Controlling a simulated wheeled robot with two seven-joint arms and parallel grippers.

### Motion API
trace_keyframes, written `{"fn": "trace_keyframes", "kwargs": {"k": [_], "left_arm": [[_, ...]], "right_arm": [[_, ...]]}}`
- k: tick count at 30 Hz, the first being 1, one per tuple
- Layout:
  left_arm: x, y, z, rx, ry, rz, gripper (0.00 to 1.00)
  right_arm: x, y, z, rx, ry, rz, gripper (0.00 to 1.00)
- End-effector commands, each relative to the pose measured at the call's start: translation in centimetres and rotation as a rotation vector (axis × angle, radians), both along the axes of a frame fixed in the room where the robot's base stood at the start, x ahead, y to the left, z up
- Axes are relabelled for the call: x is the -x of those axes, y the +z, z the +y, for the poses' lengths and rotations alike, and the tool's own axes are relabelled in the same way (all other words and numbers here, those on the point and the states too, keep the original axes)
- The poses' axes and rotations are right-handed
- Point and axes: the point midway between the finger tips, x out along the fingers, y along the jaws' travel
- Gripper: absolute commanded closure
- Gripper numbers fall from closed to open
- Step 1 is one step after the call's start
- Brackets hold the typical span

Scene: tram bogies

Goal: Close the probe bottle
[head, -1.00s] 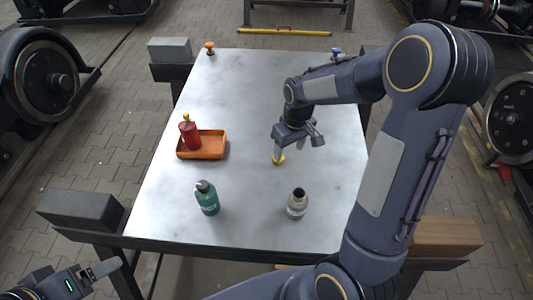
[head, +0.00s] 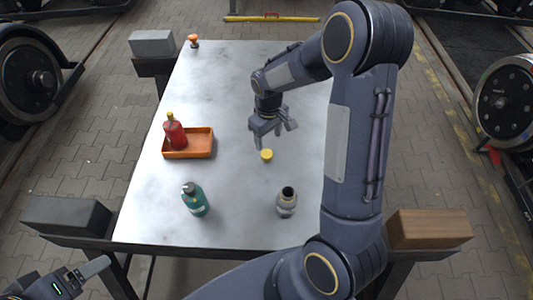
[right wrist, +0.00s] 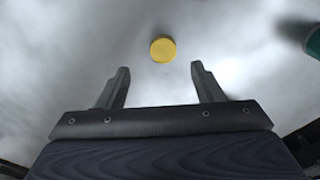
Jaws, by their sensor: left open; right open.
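A grey bottle (head: 287,204) with an open dark mouth stands upright near the front of the table. A small yellow cap (head: 266,155) lies on the tabletop behind it, apart from it. My right gripper (head: 275,138) is open and empty above the table, just behind the cap in the head view. In the right wrist view the cap (right wrist: 162,48) shows just beyond the two spread fingertips (right wrist: 160,70), roughly centred between them and not touched. My left gripper (head: 92,271) is open and empty at the lower left, off the table.
A teal bottle (head: 195,200) with a grey top stands front left. A red bottle (head: 174,133) with a yellow top stands in an orange tray (head: 201,154). An orange-topped knob (head: 194,41) is at the far left corner. The table (head: 235,85) is otherwise mostly clear.

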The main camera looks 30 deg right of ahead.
Motion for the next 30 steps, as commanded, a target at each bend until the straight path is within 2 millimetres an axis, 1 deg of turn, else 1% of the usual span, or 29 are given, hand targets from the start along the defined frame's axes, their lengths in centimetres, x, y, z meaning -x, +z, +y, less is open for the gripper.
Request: {"fn": "trace_keyframes", "kwargs": {"k": [3,6,13,15,17,21,24,27,30], "left_arm": [[0.0,0.2,0.0,0.000,0.000,0.000,0.23],[0.0,0.2,0.0,0.000,0.000,0.000,0.23],[0.0,0.2,0.0,0.000,0.000,0.000,0.23],[0.0,0.4,0.0,0.000,0.000,0.000,0.23],[0.0,0.7,0.0,0.000,0.000,0.000,0.23],[0.0,1.5,0.0,0.000,0.000,0.000,0.23],[0.0,1.5,0.0,0.000,0.000,0.000,0.23],[0.0,1.6,0.0,0.000,0.000,0.000,0.23],[0.0,1.6,0.0,0.000,0.000,0.000,0.23]], "right_arm": [[0.1,-1.4,0.0,0.000,0.000,0.005,0.39],[0.1,-2.2,0.0,0.000,0.000,0.003,0.39],[0.0,-2.2,0.0,0.000,0.000,0.001,0.39],[0.1,-2.5,0.1,0.000,0.000,0.003,0.39],[0.1,-3.0,0.2,0.000,0.000,0.006,0.39],[0.0,-5.2,0.6,0.000,0.001,0.007,0.39],[-0.1,-6.6,0.5,0.000,0.000,0.005,0.39],[-0.2,-7.2,0.5,-0.001,0.000,0.002,0.39],[-0.2,-7.4,0.5,0.000,-0.001,0.001,0.39]]}}
